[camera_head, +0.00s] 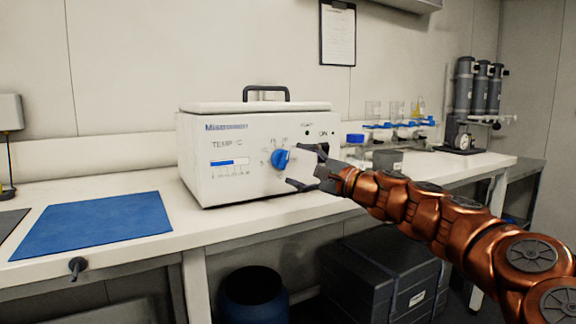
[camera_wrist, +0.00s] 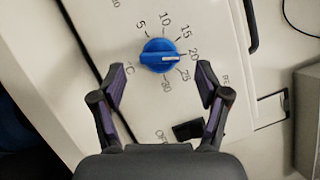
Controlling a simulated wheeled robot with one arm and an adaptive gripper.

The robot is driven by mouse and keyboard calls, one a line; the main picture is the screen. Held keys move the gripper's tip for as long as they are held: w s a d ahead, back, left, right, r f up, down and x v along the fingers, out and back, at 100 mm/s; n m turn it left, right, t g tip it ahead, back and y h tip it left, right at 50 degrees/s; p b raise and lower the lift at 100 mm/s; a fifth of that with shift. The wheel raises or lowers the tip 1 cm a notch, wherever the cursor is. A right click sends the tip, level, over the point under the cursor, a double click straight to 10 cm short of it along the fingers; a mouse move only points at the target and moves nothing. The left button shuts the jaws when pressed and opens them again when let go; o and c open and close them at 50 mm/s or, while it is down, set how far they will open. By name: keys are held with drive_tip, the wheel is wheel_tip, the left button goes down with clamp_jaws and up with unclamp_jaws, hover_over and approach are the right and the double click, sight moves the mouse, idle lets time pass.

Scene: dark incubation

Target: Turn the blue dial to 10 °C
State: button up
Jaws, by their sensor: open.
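The blue dial (camera_head: 281,159) is on the front of a white temperature box (camera_head: 215,185). The wrist view shows the dial (camera_wrist: 152,50) face-on, with numbers from 5 to 30 around it. Its white pointer line points right, close to the 20 mark and far from the 10 mark. My gripper (camera_head: 296,167) is open in front of the panel. In the wrist view its fingers (camera_wrist: 161,70) stand apart on either side of the dial, with a gap at each side. I see no contact.
A dark switch (camera_wrist: 187,130) marked OFF sits near the right finger. A blue mat (camera_head: 95,224) lies on the bench left of the box. Small glassware and a blue-lidded container (camera_head: 355,139) stand to the right. Dark cases (camera_head: 385,270) and a blue bin (camera_head: 254,297) are below.

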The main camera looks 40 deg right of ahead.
sight(287, 161)
drive_tip(key=shift+b+x, duration=0.3)
drive_tip(key=shift+x, duration=1.5)
drive_tip(key=shift+c, duration=0.3)
drive_tip(key=c, duration=1.1)
